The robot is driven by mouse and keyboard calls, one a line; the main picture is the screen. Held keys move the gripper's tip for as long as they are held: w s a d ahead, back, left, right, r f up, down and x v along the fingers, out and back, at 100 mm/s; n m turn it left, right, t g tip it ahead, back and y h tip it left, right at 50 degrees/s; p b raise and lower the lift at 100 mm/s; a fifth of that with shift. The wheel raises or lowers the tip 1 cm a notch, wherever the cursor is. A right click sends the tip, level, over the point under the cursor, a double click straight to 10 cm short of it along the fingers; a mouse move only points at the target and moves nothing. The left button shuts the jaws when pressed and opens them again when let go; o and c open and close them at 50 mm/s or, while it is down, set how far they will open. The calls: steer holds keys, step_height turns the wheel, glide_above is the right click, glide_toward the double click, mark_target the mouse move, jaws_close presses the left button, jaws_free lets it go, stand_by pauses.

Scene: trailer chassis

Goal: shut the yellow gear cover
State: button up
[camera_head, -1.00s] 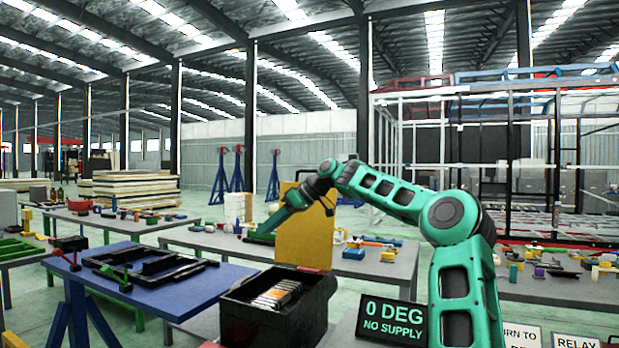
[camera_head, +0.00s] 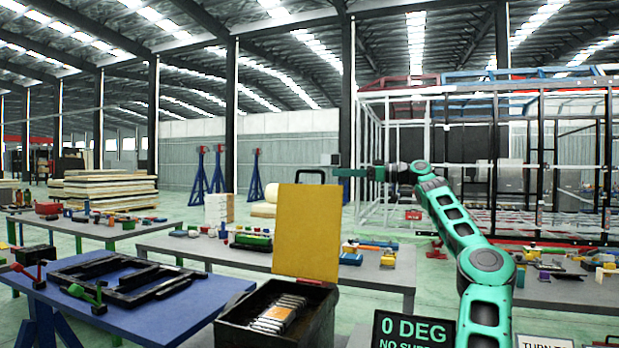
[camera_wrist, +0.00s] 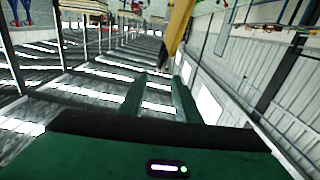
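The yellow gear cover (camera_head: 307,232) stands upright at the back edge of a black open box (camera_head: 268,306), with a dark handle (camera_head: 310,174) on its top edge. Metal parts lie inside the box. My gripper (camera_head: 345,172) is at about the height of the cover's top edge, just right of it in the picture. In the wrist view the two green fingers (camera_wrist: 158,88) are apart with nothing between them. The yellow cover (camera_wrist: 178,28) shows beyond the fingers there, at upper right. I cannot tell how far off it is.
A blue table (camera_head: 205,300) with black frames stands left of the box. A grey table (camera_head: 180,247) with small coloured parts runs behind the cover. A sign (camera_head: 412,332) reading "0 DEG" stands right of the box. The air above the box is clear.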

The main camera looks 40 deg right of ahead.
mark_target(320, 172)
steer(key=x, duration=1)
steer(key=shift+w, duration=0.2)
jaws_close()
